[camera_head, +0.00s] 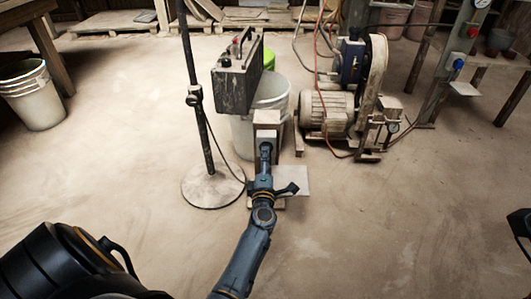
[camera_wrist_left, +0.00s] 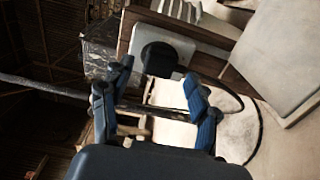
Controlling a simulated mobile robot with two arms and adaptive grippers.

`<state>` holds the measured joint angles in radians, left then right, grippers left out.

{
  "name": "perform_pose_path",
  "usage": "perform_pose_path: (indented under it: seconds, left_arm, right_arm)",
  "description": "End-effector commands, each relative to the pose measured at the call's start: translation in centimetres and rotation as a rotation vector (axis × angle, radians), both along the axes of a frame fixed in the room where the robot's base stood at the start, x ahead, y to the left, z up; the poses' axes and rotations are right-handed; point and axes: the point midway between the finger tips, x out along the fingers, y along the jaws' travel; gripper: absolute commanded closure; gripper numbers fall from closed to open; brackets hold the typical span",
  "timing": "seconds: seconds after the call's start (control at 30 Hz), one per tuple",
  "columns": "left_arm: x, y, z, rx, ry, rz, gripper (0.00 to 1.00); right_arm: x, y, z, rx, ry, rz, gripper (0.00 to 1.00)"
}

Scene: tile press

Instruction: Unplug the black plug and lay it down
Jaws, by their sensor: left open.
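In the left wrist view the round black plug (camera_wrist_left: 160,59) sits against a pale socket plate (camera_wrist_left: 192,42) on a wooden board. My left gripper (camera_wrist_left: 158,88) is open, its two blue fingers apart on either side below the plug. The plug does not look gripped; whether a finger touches it I cannot tell. In the head view my left gripper (camera_head: 265,152) is in front of the socket post (camera_head: 267,117), and its fingers hide the plug.
A stand with a round base (camera_head: 212,187) and a black cable is left of the post. A dark metal box (camera_head: 236,82) and a pale bucket (camera_head: 272,93) are behind it. A motor-driven machine (camera_head: 327,110) is to the right. The floor in front is clear.

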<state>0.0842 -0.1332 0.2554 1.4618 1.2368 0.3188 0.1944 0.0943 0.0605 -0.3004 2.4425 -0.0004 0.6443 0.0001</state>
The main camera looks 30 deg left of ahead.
Motion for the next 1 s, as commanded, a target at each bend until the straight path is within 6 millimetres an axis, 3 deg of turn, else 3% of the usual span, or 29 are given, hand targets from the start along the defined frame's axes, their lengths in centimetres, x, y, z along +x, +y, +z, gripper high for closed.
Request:
perform_pose_path:
  seconds: [0.33, 1.0]
  left_arm:
    - [2.6, 1.6, 0.1, 0.001, 0.001, 0.000, 0.40]
    - [2.7, 1.7, 0.1, 0.000, 0.001, 0.000, 0.40]
  right_arm:
    - [-0.1, 0.0, 0.2, 0.001, -0.010, 0.000, 0.40]
    - [-0.2, -0.1, 0.6, 0.008, -0.014, 0.000, 0.40]
